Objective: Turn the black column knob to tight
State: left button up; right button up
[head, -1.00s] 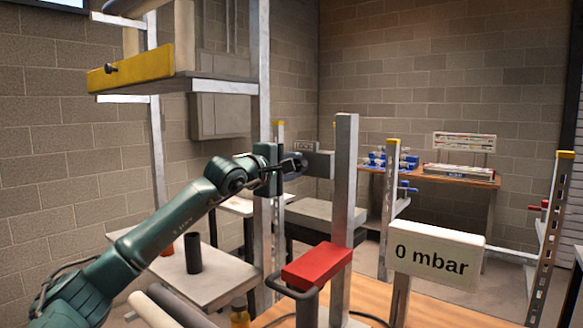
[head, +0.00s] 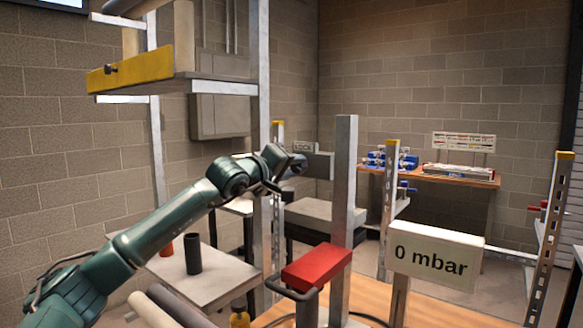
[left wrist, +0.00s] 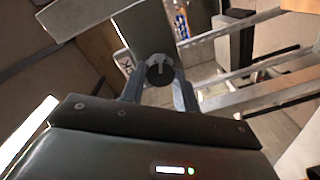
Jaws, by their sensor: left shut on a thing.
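The black knob (left wrist: 160,70) shows in the left wrist view as a dark round disc with a light pointer bar across its face. It sits between the two fingers of my left gripper (left wrist: 159,84), which is shut on it. In the head view my left gripper (head: 296,166) is at the grey block (head: 319,166) on the metal column; the knob itself is hidden there by the hand. A small sign (head: 303,147) above the block seems to read LOCK. My right gripper is in neither view.
A metal post (head: 344,190) stands just right of the gripper. A red block with a handle (head: 316,265) and a "0 mbar" sign (head: 436,256) are in front. A yellow-edged shelf (head: 130,70) hangs upper left. A side table (head: 205,275) holds a black cylinder (head: 193,254).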

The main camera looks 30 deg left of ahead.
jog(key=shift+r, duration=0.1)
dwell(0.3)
pick_arm(q)
jog(key=o, duration=1)
jog(key=shift+s, duration=0.2)
jog(key=s+b, duration=0.1)
jog(key=s, duration=0.3)
jog(key=s+b, duration=0.2)
jog(key=s, duration=0.2)
jog(key=s+b, duration=0.2)
jog(key=s, duration=0.2)
jog(key=shift+s+a+r, duration=0.25)
jog(key=shift+s+a, duration=0.15)
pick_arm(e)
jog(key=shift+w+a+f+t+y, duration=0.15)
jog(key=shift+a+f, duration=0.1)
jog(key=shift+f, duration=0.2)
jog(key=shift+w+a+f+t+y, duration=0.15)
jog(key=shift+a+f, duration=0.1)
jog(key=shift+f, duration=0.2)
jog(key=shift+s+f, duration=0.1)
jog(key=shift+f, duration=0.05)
